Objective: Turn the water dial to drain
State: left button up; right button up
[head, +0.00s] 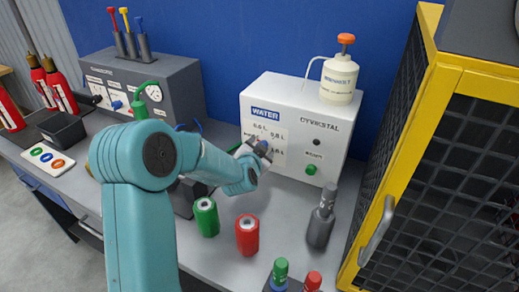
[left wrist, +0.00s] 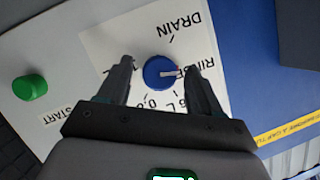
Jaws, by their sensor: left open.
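The white water machine (head: 315,118) stands against the blue wall, with a blue WATER label on its front. My left gripper (head: 258,150) is at the left part of its front panel and hides the dial in the head view. In the left wrist view, the blue dial (left wrist: 157,75) with a white pointer lies between the fingertips of my open left gripper (left wrist: 157,65). One finger is on each side, and I cannot tell whether they touch it. The pointer is toward the RINSE label (left wrist: 187,76). The DRAIN label (left wrist: 184,36) is farther up. My right gripper is not in view.
A green START button (head: 311,170) sits on the machine's front, and it shows at left in the wrist view (left wrist: 30,87). Green (head: 206,217) and red (head: 247,236) cartridges and a grey cylinder (head: 320,222) stand on the bench. A yellow-framed mesh cage (head: 425,70) borders the right.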

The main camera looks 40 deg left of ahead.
pick_arm(q)
jog(key=c, duration=1.1)
jog(key=shift+o, duration=0.2)
jog(key=shift+f+n+b, duration=0.2)
jog(key=shift+n+b, duration=0.2)
jog(key=shift+b, duration=0.45)
jog(key=shift+a+f+n+t+h+b, duration=0.2)
jog(key=shift+n+h+b, duration=0.9)
jog(key=shift+b, duration=3.55)
jog(key=shift+r+n+t+h+b, duration=0.25)
jog(key=shift+n+h+b, duration=0.8)
jog(key=shift+b, duration=3.6)
jog(key=shift+a+f+n+t+h+b, duration=0.3)
jog(key=shift+n+b, duration=1.25)
jog(key=shift+b, duration=3.1)
jog(key=shift+d+r+h, duration=0.2)
jog(key=shift+h, duration=0.15)
jog(key=o, duration=1.1)
jog(key=shift+r, duration=0.1)
jog(key=shift+c, duration=0.2)
